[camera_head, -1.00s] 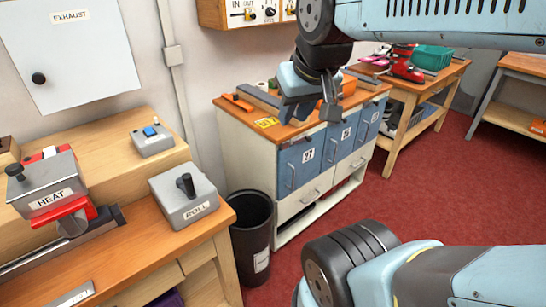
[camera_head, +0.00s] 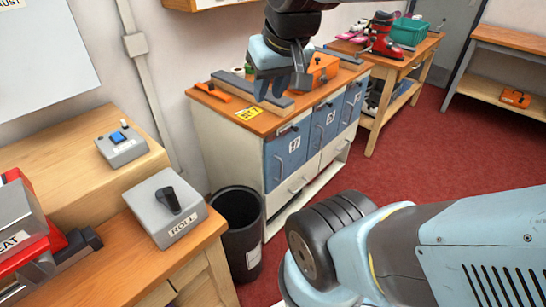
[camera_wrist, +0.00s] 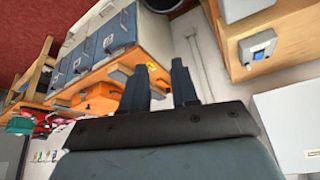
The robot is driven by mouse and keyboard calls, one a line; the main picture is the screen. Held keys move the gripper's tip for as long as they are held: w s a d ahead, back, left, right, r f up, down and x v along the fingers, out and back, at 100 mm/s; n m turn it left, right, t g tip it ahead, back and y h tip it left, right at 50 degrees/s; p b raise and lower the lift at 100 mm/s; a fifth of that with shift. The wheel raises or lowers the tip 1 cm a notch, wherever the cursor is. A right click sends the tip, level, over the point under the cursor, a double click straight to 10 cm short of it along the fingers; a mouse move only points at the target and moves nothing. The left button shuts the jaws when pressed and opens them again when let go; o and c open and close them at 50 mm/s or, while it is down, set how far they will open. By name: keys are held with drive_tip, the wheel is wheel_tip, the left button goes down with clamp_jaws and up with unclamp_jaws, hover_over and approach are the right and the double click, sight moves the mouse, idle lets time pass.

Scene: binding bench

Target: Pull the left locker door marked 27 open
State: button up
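The left locker door marked 27 (camera_head: 284,160) is blue and shut, with a light vertical handle near its left side; its lower drawer front is pale. In the wrist view, door 27 (camera_wrist: 118,38) appears inverted at the upper left. My gripper (camera_head: 278,92) is above the cabinet's wooden top, behind and higher than the door, apart from the handle. In the wrist view, the gripper's two dark fingers (camera_wrist: 160,80) stand apart with nothing between them.
Two more blue doors (camera_head: 323,126) are shut to the right. A dark bin (camera_head: 239,250) stands at the cabinet's front left. An orange tool box (camera_head: 324,68) and a yellow tag (camera_head: 249,114) are on the top. Red floor (camera_head: 410,150) is clear before the doors.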

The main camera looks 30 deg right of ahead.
drive_tip(key=w+d+f+m+g+y, duration=0.1)
drive_tip(key=w+f+m+g+y, duration=0.45)
drive_tip(key=w+f, duration=0.35)
drive_tip(key=m+t+y, duration=0.9)
drive_tip(key=m, duration=0.6)
approach(281, 166)
drive_tip(key=s+a+r, duration=0.2)
drive_tip(key=a+r, duration=0.6)
drive_tip(key=r, duration=0.5)
drive_tip(key=s+d+f+m+t+h, duration=0.2)
drive_tip(key=d+f+m+t+h, duration=0.1)
drive_tip(key=f+m, duration=0.3)
drive_tip(key=s+d+f+m+t+h, duration=0.1)
drive_tip(key=d+f+m+t+h, duration=0.25)
drive_tip(key=f, duration=0.55)
drive_tip(key=shift+y, duration=0.5)
drive_tip(key=x, duration=1.2)
drive_tip(key=shift+w+a+r, duration=0.15)
drive_tip(key=shift+w+a, duration=0.1)
drive_tip(key=shift+w, duration=0.1)
drive_tip(key=shift+d, duration=0.1)
clamp_jaws()
